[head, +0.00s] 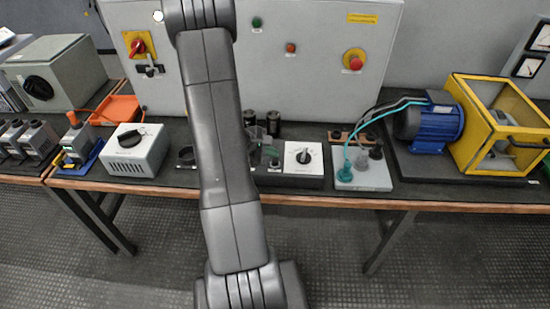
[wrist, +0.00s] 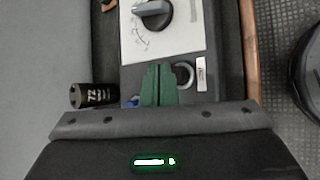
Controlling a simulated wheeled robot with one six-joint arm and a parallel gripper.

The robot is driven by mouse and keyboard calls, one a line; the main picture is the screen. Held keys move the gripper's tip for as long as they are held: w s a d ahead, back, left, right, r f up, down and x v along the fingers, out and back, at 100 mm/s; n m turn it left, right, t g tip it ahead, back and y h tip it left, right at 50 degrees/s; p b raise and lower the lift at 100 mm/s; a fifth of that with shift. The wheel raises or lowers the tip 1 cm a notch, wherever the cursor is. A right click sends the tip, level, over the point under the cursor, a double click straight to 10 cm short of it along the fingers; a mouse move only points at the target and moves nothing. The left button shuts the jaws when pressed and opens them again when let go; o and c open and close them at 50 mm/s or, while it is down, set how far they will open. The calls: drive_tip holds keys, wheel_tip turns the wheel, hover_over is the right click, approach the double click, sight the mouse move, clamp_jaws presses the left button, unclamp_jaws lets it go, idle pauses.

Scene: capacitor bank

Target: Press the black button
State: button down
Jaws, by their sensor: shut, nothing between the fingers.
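In the wrist view a round button with a pale ring (wrist: 185,74) sits on the dark panel, beside a small white label. Its dark centre is partly covered by my fingers, so I cannot be sure of its colour. My gripper (wrist: 158,84) shows two green fingers, shut and empty, just beside this ring. I cannot tell whether they touch the panel. A white dial plate (wrist: 170,40) with a black knob lies beyond the fingers; it also shows in the head view (head: 304,171). There my gripper (head: 269,154) is mostly hidden behind my arm, left of the dial.
A black capacitor (wrist: 96,95) lies close left of my fingers. Black capacitors (head: 273,122) stand behind the panel in the head view. A grey box with teal leads (head: 366,178) is to the right. The grey cabinet (head: 325,90) stands behind.

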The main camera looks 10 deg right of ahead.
drive_tip(key=shift+r, duration=0.2)
drive_tip(key=shift+r+p, duration=1.4)
drive_tip(key=shift+r, duration=1.05)
drive_tip(key=shift+f, duration=0.2)
drive_tip(key=shift+f+b, duration=1.1)
drive_tip(key=shift+f, duration=0.5)
drive_tip(key=shift+r+p, duration=0.6)
drive_tip(key=shift+p, duration=0.4)
drive_tip(key=shift+r+p, duration=0.2)
drive_tip(key=shift+p, duration=0.65)
drive_tip(key=shift+r+p, duration=0.15)
drive_tip(key=shift+p, duration=1.1)
wheel_tip(320, 180, up, 5)
drive_tip(key=shift+r+p, duration=0.2)
drive_tip(key=shift+p, duration=0.6)
